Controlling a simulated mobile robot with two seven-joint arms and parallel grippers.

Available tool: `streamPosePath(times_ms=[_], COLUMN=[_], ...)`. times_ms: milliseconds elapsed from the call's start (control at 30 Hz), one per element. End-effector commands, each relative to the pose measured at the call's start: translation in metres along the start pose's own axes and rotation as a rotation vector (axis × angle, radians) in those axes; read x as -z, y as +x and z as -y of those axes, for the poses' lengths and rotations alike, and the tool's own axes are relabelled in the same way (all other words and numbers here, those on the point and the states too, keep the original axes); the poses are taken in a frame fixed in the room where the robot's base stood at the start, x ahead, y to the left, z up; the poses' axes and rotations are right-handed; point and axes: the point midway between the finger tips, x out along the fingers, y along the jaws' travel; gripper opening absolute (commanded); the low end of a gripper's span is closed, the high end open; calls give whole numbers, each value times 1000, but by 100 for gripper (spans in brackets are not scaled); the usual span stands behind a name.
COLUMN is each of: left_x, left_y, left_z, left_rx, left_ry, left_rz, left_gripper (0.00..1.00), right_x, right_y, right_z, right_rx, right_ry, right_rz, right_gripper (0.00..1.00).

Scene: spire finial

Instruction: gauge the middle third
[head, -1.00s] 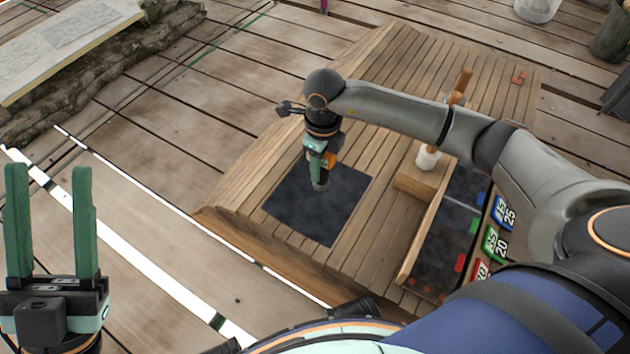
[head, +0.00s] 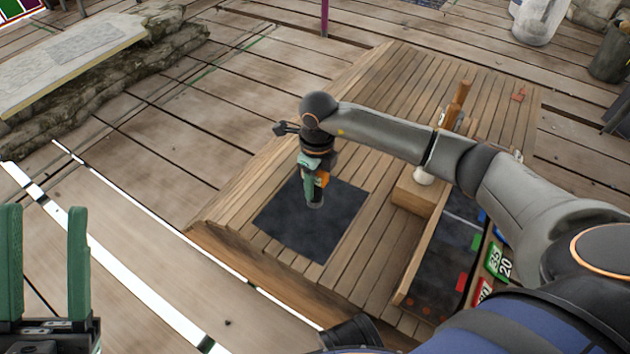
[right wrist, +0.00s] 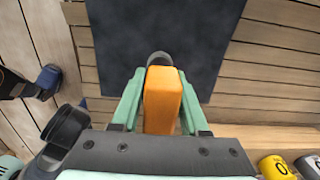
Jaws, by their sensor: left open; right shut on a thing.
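My right gripper (head: 311,192) points down over the dark square mat (head: 278,222) on the wooden platform. It is shut on an orange block-shaped tool (right wrist: 163,104) with a rounded grey tip (right wrist: 159,58). The orange tool also shows in the head view (head: 323,178), mostly hidden by the green fingers. The tip is over the mat; I cannot tell whether it touches. The mat also shows in the right wrist view (right wrist: 205,35), and its surface looks bare. My left gripper (head: 45,225) is open and empty at the lower left, away from the platform.
A dark tray (head: 440,270) with coloured marks lies right of the mat, behind a wooden rail. Green (head: 497,262) and red (head: 483,291) number tags stand beside it. A wooden block (head: 412,196) holds upright items, partly hidden by my right arm. A stone-edged bench (head: 75,62) is far left.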

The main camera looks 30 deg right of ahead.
Motion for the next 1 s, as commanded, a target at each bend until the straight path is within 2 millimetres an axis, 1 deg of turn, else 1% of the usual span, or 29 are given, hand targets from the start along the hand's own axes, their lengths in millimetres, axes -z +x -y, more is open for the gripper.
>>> streamPosePath(times_ms=[33,633,1000], left_x=[-2,-2,-7], left_y=[-2,-1,-6], left_z=[-2,0,-3], left_rx=[-1,10,9], left_ry=[1,-4,-3], left_rz=[2,3,2], left_gripper=[50,50,50], right_x=[0,0,0], right_y=[3,3,14], right_z=[0,0,0], right_rx=[0,0,0], right_ry=[0,0,0], right_rz=[2,1,1], right_gripper=[0,0,0])
